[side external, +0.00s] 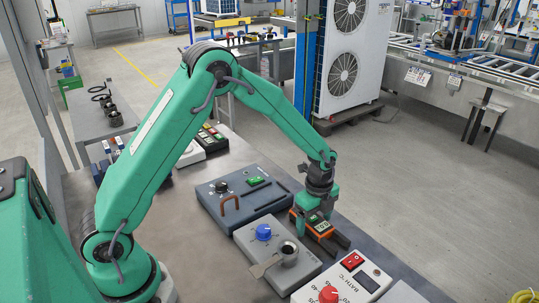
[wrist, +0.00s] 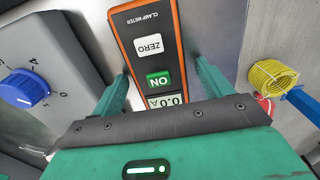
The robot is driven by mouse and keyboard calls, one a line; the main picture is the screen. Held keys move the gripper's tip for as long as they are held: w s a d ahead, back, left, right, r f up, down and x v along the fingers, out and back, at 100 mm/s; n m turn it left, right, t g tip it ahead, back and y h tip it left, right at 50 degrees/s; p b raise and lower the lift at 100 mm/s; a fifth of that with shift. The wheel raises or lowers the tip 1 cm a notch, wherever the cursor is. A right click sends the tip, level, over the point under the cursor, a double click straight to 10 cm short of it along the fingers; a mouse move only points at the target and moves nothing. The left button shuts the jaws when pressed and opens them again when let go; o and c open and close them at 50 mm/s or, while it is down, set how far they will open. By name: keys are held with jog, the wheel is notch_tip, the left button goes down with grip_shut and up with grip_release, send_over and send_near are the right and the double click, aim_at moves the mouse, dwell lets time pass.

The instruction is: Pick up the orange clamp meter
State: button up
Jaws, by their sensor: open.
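The orange and dark clamp meter (side external: 322,226) lies on the table to the right of the grey box with the blue knob in the side view. In the wrist view the clamp meter (wrist: 151,50) shows its ZERO button, green ON button and a display reading 0.0; its lower end is hidden by my gripper body. My gripper (side external: 314,214) is down at the meter, pointing downward. In the wrist view the open fingers of my gripper (wrist: 163,80) stand on either side of the meter. I cannot tell whether they touch it.
The grey box with a blue knob (side external: 263,232) and metal cup stands close on the left. A bath unit (side external: 349,279) with a red switch and red knob is in front. A darker test box (side external: 240,195) stands behind. A yellow coil (wrist: 272,82) shows in the wrist view.

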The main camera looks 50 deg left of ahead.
aim_at(315, 222)
dwell(0.4)
jog(key=c, duration=1.2)
jog(key=shift+r, duration=0.1)
jog(key=shift+r, duration=0.55)
notch_tip(315, 222, up, 3)
jog(key=shift+d+r, duration=0.1)
jog(key=shift+d, duration=0.05)
jog(key=s+d+r, duration=0.2)
jog(key=d, duration=0.1)
jog(key=s+d+r, duration=0.2)
jog(key=d, duration=0.1)
jog(key=s+d+r, duration=0.2)
jog(key=s+d, duration=0.1)
jog(key=shift+s+r, duration=0.1)
jog(key=shift+r, duration=0.15)
jog(key=shift+a, duration=0.15)
